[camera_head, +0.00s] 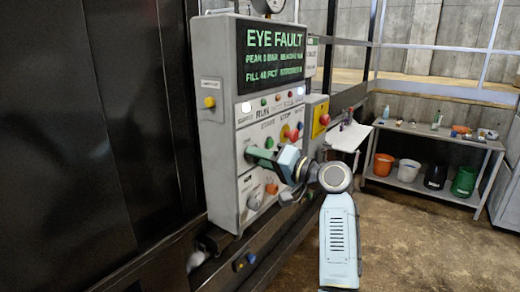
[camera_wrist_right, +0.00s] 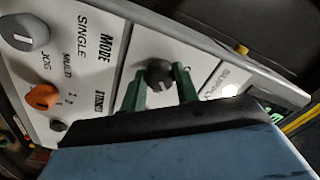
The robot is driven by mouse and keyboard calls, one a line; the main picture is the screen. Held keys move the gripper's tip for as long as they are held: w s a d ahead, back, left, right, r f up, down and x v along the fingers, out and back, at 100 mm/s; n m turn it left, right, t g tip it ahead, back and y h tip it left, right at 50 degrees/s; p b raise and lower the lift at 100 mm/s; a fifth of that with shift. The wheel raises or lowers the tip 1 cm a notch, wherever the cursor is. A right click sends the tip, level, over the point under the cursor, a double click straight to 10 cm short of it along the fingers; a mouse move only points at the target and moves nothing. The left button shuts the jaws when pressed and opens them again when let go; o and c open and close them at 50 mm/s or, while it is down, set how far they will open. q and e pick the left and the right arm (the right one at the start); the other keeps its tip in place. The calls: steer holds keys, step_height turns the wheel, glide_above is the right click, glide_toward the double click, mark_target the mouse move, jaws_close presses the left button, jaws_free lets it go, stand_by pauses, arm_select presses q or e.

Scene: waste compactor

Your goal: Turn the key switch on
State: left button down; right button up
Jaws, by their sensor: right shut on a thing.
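A grey control cabinet (camera_head: 213,120) with a lit "EYE FAULT" screen (camera_head: 271,53) stands at the left centre of the head view. My right gripper (camera_wrist_right: 158,82) is at the left side of its middle panel, also seen in the head view (camera_head: 254,155). Its two green fingers are shut on a dark round knob (camera_wrist_right: 158,73), one on each side. No label beside this knob is readable, so I cannot confirm that it is the key switch. The gripper hides much of it in the head view. My left gripper is not in view.
A grey mode knob (camera_wrist_right: 25,32) and an orange knob (camera_wrist_right: 42,97) are on the neighbouring panel. A green button (camera_head: 269,143) and a red button (camera_head: 293,136) lie close to my gripper. A shelf with buckets (camera_head: 410,170) stands at the back right.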

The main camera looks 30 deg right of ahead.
steer(key=shift+m+p, duration=1.1)
steer(key=shift+m, duration=0.3)
steer(key=o, duration=1)
steer(key=shift+c, duration=0.2)
steer(key=shift+s, duration=0.1)
steer(key=b+v, duration=0.3)
steer(key=v, duration=1)
steer(key=shift+s, duration=0.15)
